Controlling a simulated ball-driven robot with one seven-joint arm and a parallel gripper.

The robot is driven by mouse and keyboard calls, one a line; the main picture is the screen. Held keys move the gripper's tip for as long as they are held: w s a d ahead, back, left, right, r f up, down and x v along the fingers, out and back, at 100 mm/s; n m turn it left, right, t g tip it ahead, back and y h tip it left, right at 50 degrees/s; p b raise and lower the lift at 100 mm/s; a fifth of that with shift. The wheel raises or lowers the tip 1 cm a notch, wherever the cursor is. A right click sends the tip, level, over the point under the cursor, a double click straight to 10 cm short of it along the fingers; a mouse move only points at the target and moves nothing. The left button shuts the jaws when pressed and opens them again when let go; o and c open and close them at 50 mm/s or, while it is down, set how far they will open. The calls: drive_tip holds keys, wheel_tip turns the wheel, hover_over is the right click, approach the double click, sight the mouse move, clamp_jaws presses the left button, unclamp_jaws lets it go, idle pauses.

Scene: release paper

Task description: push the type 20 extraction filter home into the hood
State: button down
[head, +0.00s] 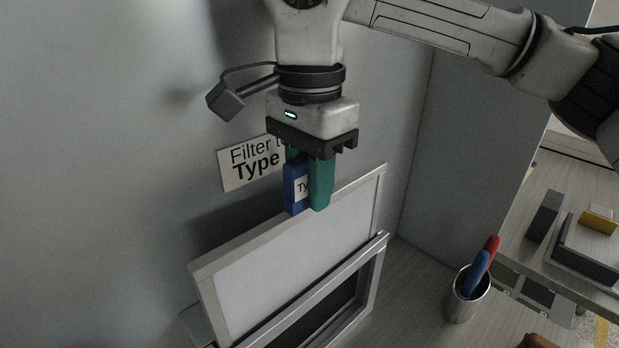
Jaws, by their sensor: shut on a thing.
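The extraction filter (290,258) is a pale flat panel in a light metal frame, standing upright and slightly slanted in the picture. A blue tab (291,191) with a white label reading "Ty…" rises from its top edge; the rest of the label is hidden. My gripper (307,188), with green fingers, points down from above and is shut on the blue tab. The hood (376,262) shows as a metal-framed housing with a dark front at the filter's lower edge. The filter's lower part is hidden behind the hood's front rail, and most of the panel stands above it.
A wall sign (240,170) reading "Filter to… Type" is partly covered by my gripper. A metal cup (466,301) with red and blue items stands right of the hood. A side bench (520,228) with dark blocks and a yellow item lies farther right. The grey wall is close behind.

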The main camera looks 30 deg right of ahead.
sight(310, 267)
drive_tip(key=shift+f+b, duration=5.45)
drive_tip(key=shift+f, duration=2.2)
drive_tip(key=c, duration=0.8)
unclamp_jaws()
drive_tip(key=shift+c, duration=0.2)
wheel_tip(310, 267, up, 11)
